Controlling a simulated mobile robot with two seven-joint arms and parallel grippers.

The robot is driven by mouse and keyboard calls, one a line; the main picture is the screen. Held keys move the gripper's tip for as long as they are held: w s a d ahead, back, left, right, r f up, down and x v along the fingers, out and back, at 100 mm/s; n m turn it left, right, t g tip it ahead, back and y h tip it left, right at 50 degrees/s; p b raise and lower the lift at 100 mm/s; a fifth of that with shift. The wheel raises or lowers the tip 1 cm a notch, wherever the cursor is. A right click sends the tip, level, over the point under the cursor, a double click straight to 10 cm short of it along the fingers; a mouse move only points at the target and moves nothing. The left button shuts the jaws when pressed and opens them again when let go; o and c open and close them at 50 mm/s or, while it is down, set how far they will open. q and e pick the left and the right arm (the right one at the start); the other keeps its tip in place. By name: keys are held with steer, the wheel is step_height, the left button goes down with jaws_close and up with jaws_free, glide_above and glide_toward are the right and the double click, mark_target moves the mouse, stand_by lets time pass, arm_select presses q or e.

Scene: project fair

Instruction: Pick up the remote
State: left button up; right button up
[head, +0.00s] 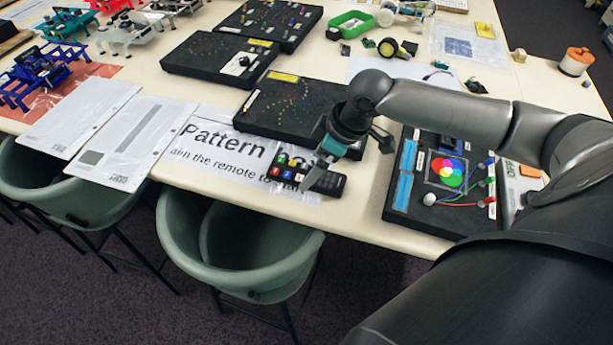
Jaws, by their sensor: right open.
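A black remote (332,183) with coloured buttons at its left end lies on the printed sheet near the table's front edge. My right gripper (347,163) is open, just over the remote's right part. One finger, with a teal section, crosses in front of the remote's middle and hides a strip of it. The other finger is to the right, near the black board's corner. I cannot tell whether the finger touches the remote. Nothing shows between the fingers as held. My left gripper is out of view.
The printed sheet (215,160) reads "Pattern". A black board (262,122) stands behind the remote, and a colour-light board (400,205) to the right. Green chairs (180,230) are tucked at the front edge. White papers (85,115) lie left.

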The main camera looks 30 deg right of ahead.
steer(key=x, duration=0.2)
steer(key=shift+f, duration=0.4)
steer(key=shift+r, duration=0.1)
steer(key=c, duration=1.5)
